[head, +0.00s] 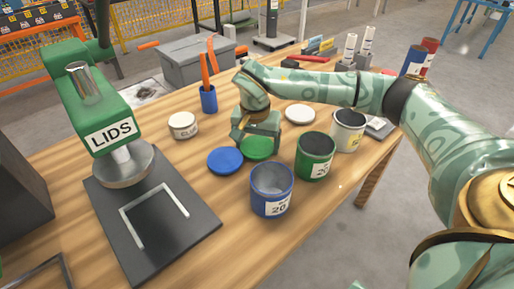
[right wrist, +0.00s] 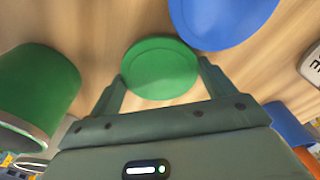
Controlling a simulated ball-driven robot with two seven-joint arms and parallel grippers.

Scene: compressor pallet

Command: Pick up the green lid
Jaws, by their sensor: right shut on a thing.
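The green lid (head: 257,148) is a flat round disc in the middle of the wooden table in the head view. In the right wrist view the green lid (right wrist: 160,67) lies between the two fingertips. My right gripper (right wrist: 162,82) is shut on the lid's edges. In the head view my right gripper (head: 257,135) reaches down to the lid from behind. I cannot tell whether the lid is off the table. My left gripper is not in view.
A blue lid (head: 225,161) lies close left of the green lid. A green can (head: 316,157), a blue can (head: 271,190) and a white can (head: 348,130) stand nearby. A white lid (head: 300,114) lies behind. The green LIDS press (head: 97,110) stands left.

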